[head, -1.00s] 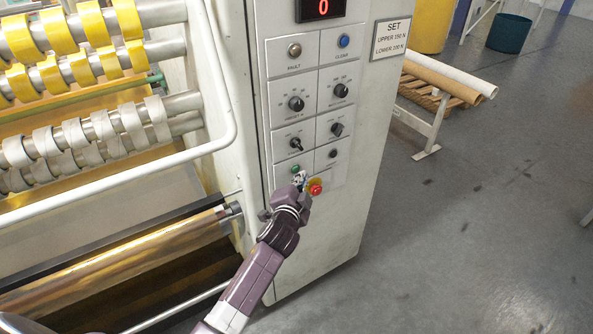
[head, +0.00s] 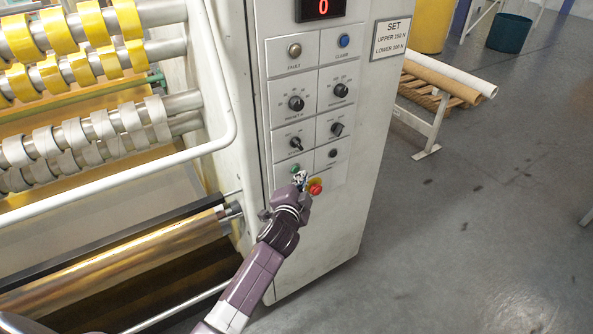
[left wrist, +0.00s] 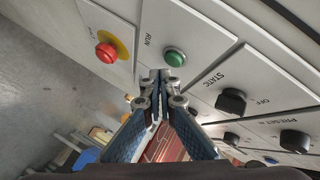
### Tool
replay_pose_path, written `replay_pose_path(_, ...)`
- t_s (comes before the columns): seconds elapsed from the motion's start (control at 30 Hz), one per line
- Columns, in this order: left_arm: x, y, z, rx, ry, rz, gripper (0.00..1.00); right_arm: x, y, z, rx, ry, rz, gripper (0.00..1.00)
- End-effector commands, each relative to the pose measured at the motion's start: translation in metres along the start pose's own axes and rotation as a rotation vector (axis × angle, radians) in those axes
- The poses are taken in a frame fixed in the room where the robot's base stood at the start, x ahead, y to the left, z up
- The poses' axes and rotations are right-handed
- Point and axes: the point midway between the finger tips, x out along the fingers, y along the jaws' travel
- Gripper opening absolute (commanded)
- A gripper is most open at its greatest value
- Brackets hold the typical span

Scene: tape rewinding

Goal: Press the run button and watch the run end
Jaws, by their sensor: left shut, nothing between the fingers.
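The green run button (head: 295,169) sits low on the white control panel, and it also shows in the left wrist view (left wrist: 174,57) beside the label RUN. My left gripper (head: 300,178) is in front of the panel just below the button. In the left wrist view its fingertips (left wrist: 160,76) are shut and empty, close below the green button. A small gap seems to remain, but contact cannot be judged surely. The red display (head: 323,8) at the top of the panel reads 0. My right gripper is not in view.
A red stop button on a yellow ring (head: 315,188) is close to the right of my left gripper. Dark knobs (head: 296,103) stick out above. A white guard rail (head: 190,153) and rollers with yellow tape (head: 60,33) are at the left. Open floor lies at the right.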

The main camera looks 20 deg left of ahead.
Motion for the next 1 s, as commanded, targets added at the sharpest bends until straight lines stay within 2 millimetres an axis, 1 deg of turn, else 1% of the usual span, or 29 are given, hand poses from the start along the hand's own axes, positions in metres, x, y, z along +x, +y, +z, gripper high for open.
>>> replay_pose_path(0.23,0.0005,-0.0005,0.0003,0.000,0.000,0.000,0.00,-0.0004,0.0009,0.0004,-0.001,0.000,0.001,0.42)
replay_pose_path(0.47,0.0053,-0.0052,0.0031,-0.001,0.001,-0.001,0.00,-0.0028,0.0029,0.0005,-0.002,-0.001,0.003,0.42)
replay_pose_path(1.0,0.0070,-0.0055,0.0050,0.000,0.000,0.000,0.00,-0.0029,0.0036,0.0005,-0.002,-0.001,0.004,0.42)
